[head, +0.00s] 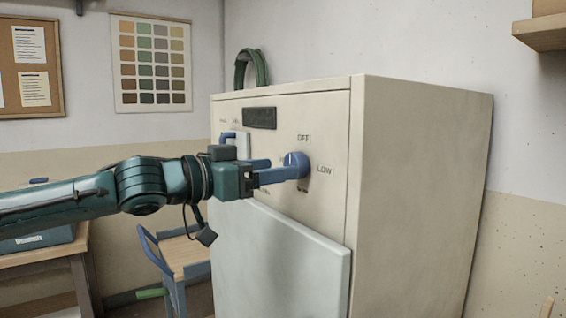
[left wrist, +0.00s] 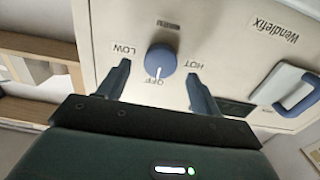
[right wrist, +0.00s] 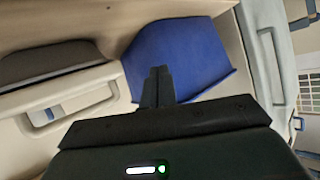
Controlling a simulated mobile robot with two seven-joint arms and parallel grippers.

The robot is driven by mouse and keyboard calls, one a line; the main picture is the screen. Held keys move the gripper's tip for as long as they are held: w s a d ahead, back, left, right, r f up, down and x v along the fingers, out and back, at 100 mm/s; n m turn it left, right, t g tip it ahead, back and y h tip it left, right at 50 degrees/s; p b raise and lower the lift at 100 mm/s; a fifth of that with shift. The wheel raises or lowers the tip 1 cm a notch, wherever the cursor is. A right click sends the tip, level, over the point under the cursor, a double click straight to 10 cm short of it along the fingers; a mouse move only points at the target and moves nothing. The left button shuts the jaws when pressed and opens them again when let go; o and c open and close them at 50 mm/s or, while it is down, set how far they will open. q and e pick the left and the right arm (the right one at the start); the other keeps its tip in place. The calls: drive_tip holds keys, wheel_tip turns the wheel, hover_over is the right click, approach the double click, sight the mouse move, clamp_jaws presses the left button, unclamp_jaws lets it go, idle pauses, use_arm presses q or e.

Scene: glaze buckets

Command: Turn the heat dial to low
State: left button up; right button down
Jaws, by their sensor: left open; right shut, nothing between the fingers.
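The heat dial (head: 298,160) is a round blue knob on the front of a cream cabinet. It also shows in the left wrist view (left wrist: 160,60), where its white mark points at the OFF label (left wrist: 160,82). The LOW label (head: 324,170) is right of the dial in the head view. My left gripper (head: 286,168) is open at the dial, partly hiding it. In the left wrist view its fingers stand on either side of the dial, with gaps; I cannot tell their depth. My right gripper (right wrist: 159,72) is shut and empty, away from the dial.
The cabinet (head: 420,180) has a dark display (head: 259,118) and a pale lower panel (head: 285,255). A blue handle (left wrist: 298,95) stands out beside the dial. A blue surface (right wrist: 180,55) lies beyond my right gripper.

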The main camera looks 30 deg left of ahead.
sight(300, 160)
use_arm(q)
drive_tip(key=shift+w+d+r+p, duration=0.1)
drive_tip(key=shift+w+r+p, duration=0.15)
drive_tip(key=shift+w+p, duration=0.2)
drive_tip(key=shift+w+d+p, duration=0.25)
drive_tip(key=shift+w+p, duration=0.45)
drive_tip(key=shift+p, duration=0.3)
drive_tip(key=shift+w+d+f, duration=0.2)
drive_tip(key=shift+w+f, duration=0.05)
drive_tip(key=shift+w, duration=0.05)
use_arm(e)
drive_tip(key=shift+s+d+r+n+g, duration=0.15)
drive_tip(key=shift+r+n, duration=0.1)
drive_tip(key=shift+r, duration=0.15)
drive_tip(key=shift+s+r+n+g, duration=0.1)
drive_tip(key=shift+r+n+g, duration=0.05)
drive_tip(key=shift+r+n, duration=0.15)
use_arm(q)
drive_tip(key=shift+c, duration=0.6)
drive_tip(key=shift+p, duration=0.3)
drive_tip(key=c, duration=0.9)
use_arm(e)
drive_tip(key=shift+w+r, duration=0.15)
drive_tip(key=shift+r, duration=0.1)
